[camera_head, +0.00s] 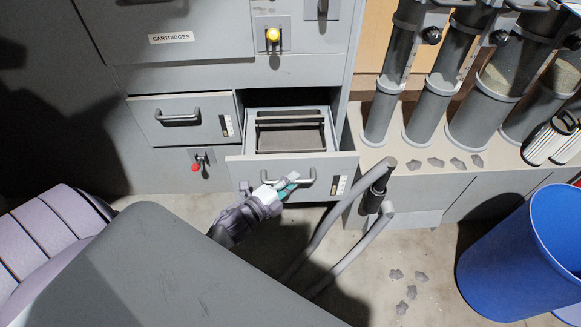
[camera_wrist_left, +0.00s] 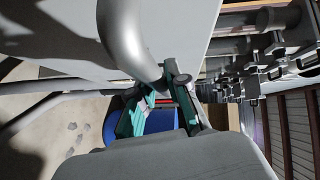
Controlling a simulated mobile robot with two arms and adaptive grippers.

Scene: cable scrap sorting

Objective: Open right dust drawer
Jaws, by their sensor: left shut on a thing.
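The right dust drawer (camera_head: 328,166) stands pulled out of the grey cabinet in the head view. Its open top shows a frame and a dark brown content or floor inside; I cannot tell which. My left gripper (camera_head: 284,184) is at the drawer's front, shut on its bar handle (camera_head: 306,181). In the left wrist view the grey curved handle (camera_wrist_left: 128,42) runs down to between the teal-padded fingers of my left gripper (camera_wrist_left: 158,98). My right gripper is not in view.
The left drawer (camera_head: 178,133) is shut, with a red-knobbed latch (camera_head: 196,167) below it. A yellow knob (camera_head: 272,35) sits above. Grey tubes (camera_head: 382,110) stand on a ledge at right. A blue bin (camera_head: 515,255) and grey scraps (camera_head: 411,292) are on the floor.

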